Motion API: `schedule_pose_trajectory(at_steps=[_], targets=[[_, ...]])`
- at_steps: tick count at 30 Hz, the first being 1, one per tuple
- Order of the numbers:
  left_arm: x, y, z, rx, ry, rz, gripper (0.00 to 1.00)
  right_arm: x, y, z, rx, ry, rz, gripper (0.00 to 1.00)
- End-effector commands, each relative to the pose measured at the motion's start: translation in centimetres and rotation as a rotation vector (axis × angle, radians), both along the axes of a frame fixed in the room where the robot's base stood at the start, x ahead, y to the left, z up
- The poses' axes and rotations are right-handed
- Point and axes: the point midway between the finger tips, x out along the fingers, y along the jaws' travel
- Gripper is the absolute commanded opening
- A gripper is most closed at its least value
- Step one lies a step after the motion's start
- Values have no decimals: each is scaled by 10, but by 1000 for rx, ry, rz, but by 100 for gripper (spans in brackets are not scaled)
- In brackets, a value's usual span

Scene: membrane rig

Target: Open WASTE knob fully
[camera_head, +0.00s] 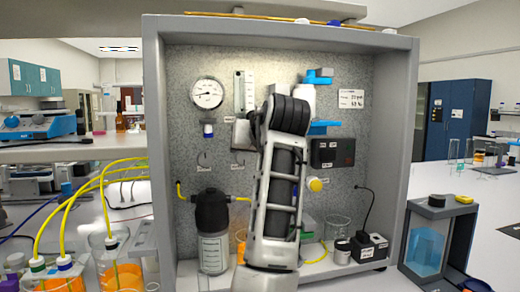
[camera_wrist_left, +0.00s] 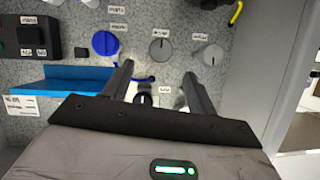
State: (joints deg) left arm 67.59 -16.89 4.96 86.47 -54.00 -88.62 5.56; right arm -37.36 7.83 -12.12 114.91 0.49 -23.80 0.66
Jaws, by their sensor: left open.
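My left gripper (camera_wrist_left: 157,72) is open and empty in the left wrist view, its two dark fingers pointing at the speckled panel. A small dark knob (camera_wrist_left: 145,101) with a white pointer mark shows low between the fingers, partly hidden by the gripper body. A grey knob (camera_wrist_left: 160,49) lies beyond the fingertips, another grey knob (camera_wrist_left: 211,55) to the right and a blue knob (camera_wrist_left: 104,43) to the left. Their labels are too small to read, so I cannot tell which is WASTE. In the head view my arm hides the gripper and the middle of the panel.
The grey rig frame (camera_head: 153,120) surrounds the panel (camera_head: 330,95). A pressure gauge (camera_head: 207,93), a flowmeter (camera_head: 244,93), a black box (camera_head: 333,152) and a dark-topped filter bottle (camera_head: 213,230) stand around my arm. A blue bracket (camera_wrist_left: 75,78) lies left of the fingers.

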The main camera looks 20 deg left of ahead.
Motion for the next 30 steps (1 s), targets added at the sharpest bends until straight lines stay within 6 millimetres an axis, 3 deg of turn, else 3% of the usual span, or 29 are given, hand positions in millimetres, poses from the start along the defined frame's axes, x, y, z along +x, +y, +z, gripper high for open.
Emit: schedule_pose_trajectory(at_steps=[6,12,30], targets=[[-31,-27,16,-1,-3,-3,58,0,1,-5,1,-5,5,36],[-44,-37,23,0,0,-1,58,0,1,-4,0,-10,9,36],[-45,-38,24,-1,1,0,58,-1,0,-5,-2,-5,10,36]])
